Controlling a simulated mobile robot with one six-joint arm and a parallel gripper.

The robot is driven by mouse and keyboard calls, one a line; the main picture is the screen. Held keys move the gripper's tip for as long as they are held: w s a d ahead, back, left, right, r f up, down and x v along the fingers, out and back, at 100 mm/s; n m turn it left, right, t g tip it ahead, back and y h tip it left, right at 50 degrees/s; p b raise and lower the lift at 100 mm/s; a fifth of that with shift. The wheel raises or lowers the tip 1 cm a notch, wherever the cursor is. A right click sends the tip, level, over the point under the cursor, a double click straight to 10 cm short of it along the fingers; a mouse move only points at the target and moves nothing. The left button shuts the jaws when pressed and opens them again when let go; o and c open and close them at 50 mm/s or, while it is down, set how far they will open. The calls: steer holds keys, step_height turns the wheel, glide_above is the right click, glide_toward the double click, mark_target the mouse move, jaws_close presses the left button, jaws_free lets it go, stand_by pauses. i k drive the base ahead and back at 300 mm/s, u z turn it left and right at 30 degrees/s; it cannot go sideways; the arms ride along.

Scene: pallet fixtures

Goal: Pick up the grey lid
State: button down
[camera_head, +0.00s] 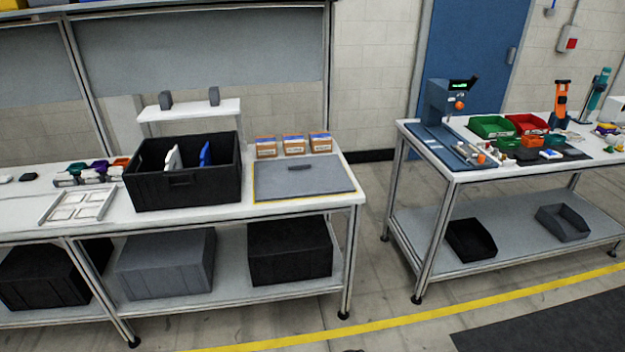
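The grey lid (280,182) is a flat rectangular panel with a dark raised handle (300,167) near its middle. It lies flat on the right end of the left white workbench (230,209), inside a yellow outline. It is right of a black open crate (150,190) and in front of several small cardboard boxes. Nothing rests on it. My gripper is not in view.
The crate holds a white and a blue item (205,154). A white frame (77,207) lies left of it. A second bench (455,176) with coloured bins and tools stands right, across a floor gap. Closed bins (290,250) sit on the lower shelf.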

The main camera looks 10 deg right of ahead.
mark_target(311, 174)
steer(key=u, duration=0.05)
steer(key=i, duration=0.95)
